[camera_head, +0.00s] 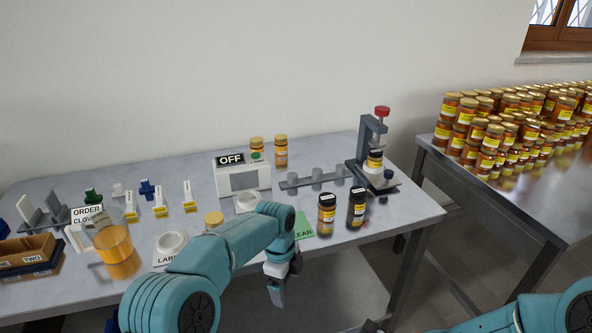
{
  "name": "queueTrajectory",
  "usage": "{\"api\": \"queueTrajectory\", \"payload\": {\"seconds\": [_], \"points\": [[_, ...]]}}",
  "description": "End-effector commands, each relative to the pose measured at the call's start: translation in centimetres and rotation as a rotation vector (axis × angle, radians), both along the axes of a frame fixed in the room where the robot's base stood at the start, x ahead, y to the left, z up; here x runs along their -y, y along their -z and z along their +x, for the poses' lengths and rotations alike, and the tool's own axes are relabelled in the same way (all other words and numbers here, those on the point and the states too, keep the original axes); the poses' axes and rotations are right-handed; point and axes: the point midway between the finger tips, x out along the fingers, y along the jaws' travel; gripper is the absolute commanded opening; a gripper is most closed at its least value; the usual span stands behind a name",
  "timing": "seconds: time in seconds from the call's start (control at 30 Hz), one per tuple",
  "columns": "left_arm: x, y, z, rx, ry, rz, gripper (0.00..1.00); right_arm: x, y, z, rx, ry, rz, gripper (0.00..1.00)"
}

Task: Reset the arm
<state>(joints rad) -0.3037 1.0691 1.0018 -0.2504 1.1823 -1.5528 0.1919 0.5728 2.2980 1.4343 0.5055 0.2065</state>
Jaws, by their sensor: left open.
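My left arm comes in from the bottom left, bends at an elbow over the table's front edge, and its left gripper (277,289) hangs pointing down in front of the table. The gripper holds nothing that I can see, and it is open. My right arm shows only as a teal link at the bottom right corner; its gripper is out of the frame. The left arm hides part of the table (330,253) and part of a green card (302,227) with lettering ending in "LEAR".
Two jars (327,214) (356,207) stand near the front edge, right of the arm. Many stacked jars (490,135) fill a second table at right.

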Motion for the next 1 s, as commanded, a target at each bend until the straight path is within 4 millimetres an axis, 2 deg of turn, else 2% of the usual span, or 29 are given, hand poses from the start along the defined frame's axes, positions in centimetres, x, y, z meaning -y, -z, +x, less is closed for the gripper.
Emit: {"api": "queueTrajectory", "payload": {"seconds": [0.03, 0.17, 0.23, 0.3, 0.37, 0.43, 0.5, 0.6, 0.7, 0.83, 1.0], "points": [[-0.5, 1.8, -0.6, -0.018, -0.069, -0.012, 0.88, 0.0, 1.2, -1.2, -0.007, -0.058, -0.042, 0.96], [-1.8, 6.8, -2.8, -0.065, -0.314, -0.058, 0.88, 0.7, 4.7, -4.7, -0.003, -0.257, -0.18, 0.96], [-2.8, 10.1, -4.9, -0.105, -0.499, -0.089, 0.88, 1.4, 6.9, -6.9, 0.016, -0.402, -0.269, 0.96], [-3.9, 13.3, -7.9, -0.157, -0.725, -0.119, 0.88, 2.3, 9.0, -9.0, 0.06, -0.572, -0.363, 0.96], [-4.9, 15.7, -11.0, -0.204, -0.936, -0.141, 0.88, 3.1, 10.7, -10.4, 0.118, -0.724, -0.435, 0.96], [-6.0, 17.8, -15.0, -0.262, -1.185, -0.158, 0.88, 3.7, 12.3, -11.6, 0.204, -0.892, -0.502, 0.96], [-7.0, 19.1, -18.9, -0.314, -1.425, -0.168, 0.88, 3.9, 13.5, -12.3, 0.309, -1.044, -0.551, 0.96], [-8.2, 19.8, -23.9, -0.374, -1.721, -0.168, 0.88, 3.5, 14.7, -12.7, 0.461, -1.211, -0.591, 0.96], [-9.1, 19.7, -27.4, -0.411, -1.935, -0.164, 0.88, 2.7, 15.2, -12.8, 0.591, -1.315, -0.607, 0.96], [-9.7, 19.3, -29.6, -0.431, -2.079, -0.161, 0.88, 2.0, 15.4, -12.9, 0.683, -1.376, -0.609, 0.96], [-9.7, 19.2, -30.0, -0.434, -2.107, -0.161, 0.88, 1.9, 15.5, -12.8, 0.703, -1.388, -0.61, 0.96]]}}
